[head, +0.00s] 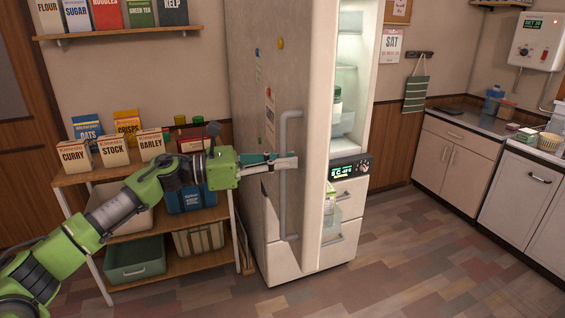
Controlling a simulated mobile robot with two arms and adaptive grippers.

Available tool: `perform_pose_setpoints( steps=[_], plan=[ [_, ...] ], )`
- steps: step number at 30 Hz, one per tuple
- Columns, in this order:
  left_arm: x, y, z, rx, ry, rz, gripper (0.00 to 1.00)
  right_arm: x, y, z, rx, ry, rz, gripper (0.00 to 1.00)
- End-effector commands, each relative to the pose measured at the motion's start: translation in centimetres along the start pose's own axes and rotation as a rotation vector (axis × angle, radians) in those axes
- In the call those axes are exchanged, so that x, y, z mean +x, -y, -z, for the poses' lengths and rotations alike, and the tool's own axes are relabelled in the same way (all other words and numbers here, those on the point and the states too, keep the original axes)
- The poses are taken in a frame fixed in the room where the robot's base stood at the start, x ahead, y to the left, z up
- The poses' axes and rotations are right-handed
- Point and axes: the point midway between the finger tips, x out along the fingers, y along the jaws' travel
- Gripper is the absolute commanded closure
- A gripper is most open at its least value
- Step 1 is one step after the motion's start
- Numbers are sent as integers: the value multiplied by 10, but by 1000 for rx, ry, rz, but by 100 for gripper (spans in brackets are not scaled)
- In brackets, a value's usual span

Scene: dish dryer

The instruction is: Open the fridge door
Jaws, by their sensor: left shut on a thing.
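The fridge door (262,85) stands open, its outer face with magnets turned to the left. A long grey vertical handle (286,215) runs along it. The lit fridge interior (347,75) shows on the right of the door, with shelves and a few items. My left gripper (287,162) reaches in from the left and is shut on the handle near its upper half. The fingertips partly cover the handle there. My right gripper is not in view.
A shelf rack (140,262) with boxes and bins stands left of the door, below my left arm. A wall shelf (120,34) with packets hangs above. A counter (460,128) with cabinets stands on the right. The floor (400,265) in front is clear.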

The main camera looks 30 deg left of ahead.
Motion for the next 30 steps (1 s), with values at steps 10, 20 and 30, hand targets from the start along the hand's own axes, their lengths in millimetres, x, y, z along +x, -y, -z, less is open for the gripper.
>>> perform_pose_setpoints(
  steps=[10,20,30],
  plan=[
    [-1,-1,-3,3,3,-4,72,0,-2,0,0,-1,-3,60],
    [-1,-1,-1,1,1,-2,72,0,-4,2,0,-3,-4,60],
    [-33,-1,2,-2,-4,-5,72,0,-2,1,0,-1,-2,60]
  ],
)
